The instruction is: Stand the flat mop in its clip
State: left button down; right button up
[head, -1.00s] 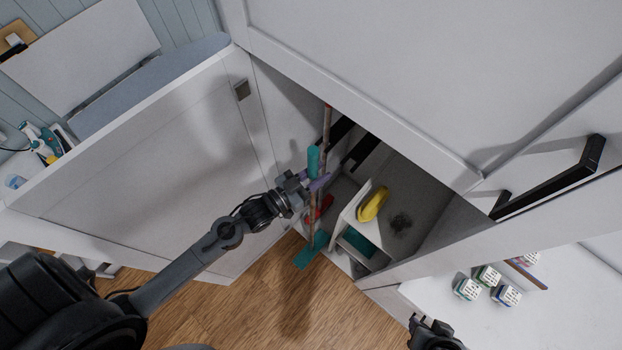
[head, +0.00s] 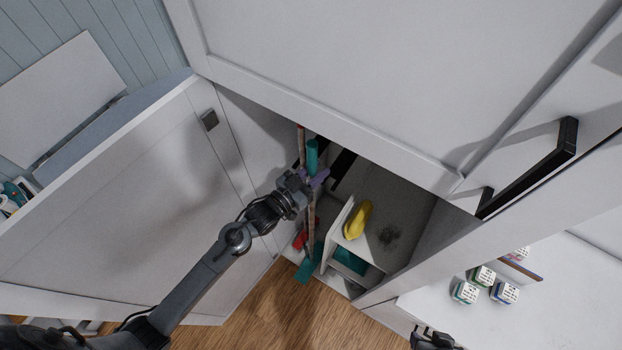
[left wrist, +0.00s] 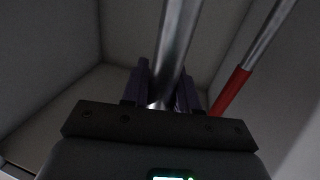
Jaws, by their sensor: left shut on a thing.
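The flat mop stands roughly upright at the left of the open tall cabinet, with a teal grip (head: 312,155) at its top and a teal flat head (head: 310,265) at its bottom. My left gripper (head: 318,180) is shut around its pole just below the teal grip. In the left wrist view the silver pole (left wrist: 177,50) passes between the purple fingers of my left gripper (left wrist: 160,92). I cannot make out the clip. My right gripper (head: 432,339) shows only partly at the bottom edge; its jaws are unclear.
A second pole (head: 301,135) stands behind the mop; its red part (left wrist: 232,92) shows right of the held pole. A yellow item (head: 357,220) lies on a low white shelf unit. The open cabinet door (head: 120,200) is left of my arm.

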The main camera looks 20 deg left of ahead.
pick_arm(q)
jog(key=shift+w+d+r+b, duration=0.15)
jog(key=shift+w+b, duration=0.15)
jog(key=shift+w, duration=0.6)
jog(key=shift+w+d+b, duration=0.1)
jog(key=shift+w+b, duration=0.15)
jog(key=shift+w, duration=0.85)
jog(key=shift+a+b+x, duration=0.15)
jog(key=shift+b+x, duration=0.1)
jog(key=shift+x, duration=0.4)
jog(key=shift+a+b+x, duration=0.15)
jog(key=shift+b+x, duration=0.1)
jog(key=shift+x, duration=0.45)
jog(key=shift+w, duration=0.1)
jog(key=shift+w, duration=0.15)
